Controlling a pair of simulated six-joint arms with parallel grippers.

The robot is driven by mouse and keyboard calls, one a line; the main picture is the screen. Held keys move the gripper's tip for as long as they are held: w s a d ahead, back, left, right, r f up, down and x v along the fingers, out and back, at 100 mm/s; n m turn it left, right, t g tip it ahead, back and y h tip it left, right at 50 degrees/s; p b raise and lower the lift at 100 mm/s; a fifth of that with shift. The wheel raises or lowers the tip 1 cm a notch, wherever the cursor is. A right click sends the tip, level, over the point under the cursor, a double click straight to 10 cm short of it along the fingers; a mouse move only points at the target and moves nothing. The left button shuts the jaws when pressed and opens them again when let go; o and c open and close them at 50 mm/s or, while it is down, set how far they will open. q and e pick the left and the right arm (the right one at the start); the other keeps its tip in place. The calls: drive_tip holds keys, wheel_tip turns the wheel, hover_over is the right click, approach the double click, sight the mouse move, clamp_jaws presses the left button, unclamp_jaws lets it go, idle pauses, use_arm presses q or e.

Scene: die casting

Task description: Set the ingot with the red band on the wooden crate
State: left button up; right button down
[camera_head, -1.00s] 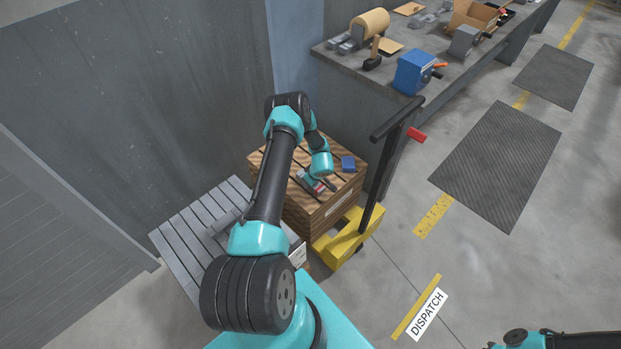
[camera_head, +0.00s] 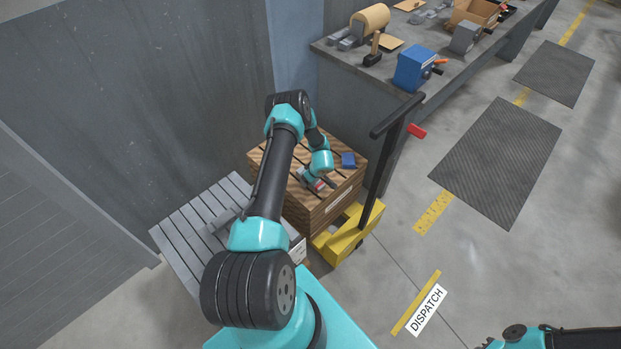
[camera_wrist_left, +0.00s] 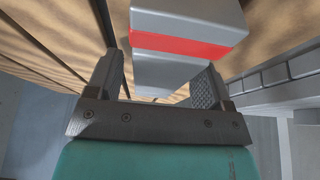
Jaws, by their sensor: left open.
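The grey ingot with the red band (camera_wrist_left: 185,45) lies at the wooden crate's slatted top, between the fingers of my left gripper (camera_wrist_left: 158,75) in the left wrist view. The fingers are open, one on each side of it, with a clear gap at the left finger. Contact beneath the ingot is hidden. My right gripper is out of view.
A blue block (camera_head: 348,160) lies on the crate near the gripper. A yellow cart (camera_head: 346,238) with a tall black handle (camera_head: 376,165) stands at the crate's right. A grey slatted platform (camera_head: 185,245) is at the left, and a workbench (camera_head: 395,75) behind.

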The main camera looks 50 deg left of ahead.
use_arm(q)
drive_tip(key=shift+r, duration=0.1)
drive_tip(key=v, duration=1.2)
drive_tip(key=shift+d, duration=0.1)
idle(0.3)
drive_tip(key=s+d+r+m+h, duration=0.25)
drive_tip(key=s+d+m, duration=0.3)
drive_tip(key=d, duration=0.45)
drive_tip(key=s+d+r+m+h, duration=0.1)
drive_tip(key=s+d+m+h, duration=0.2)
drive_tip(key=s+d+m, duration=0.5)
drive_tip(key=s+d+r+m+h, duration=0.1)
drive_tip(key=s+d+m+h, duration=0.3)
drive_tip(key=d, duration=0.8)
drive_tip(key=w+d+r+t+y, duration=0.1)
drive_tip(key=w+d+r, duration=0.1)
drive_tip(key=r, duration=0.3)
drive_tip(key=shift+w+d+n, duration=0.35)
drive_tip(key=shift+w+d, duration=0.05)
drive_tip(key=shift+d, duration=0.1)
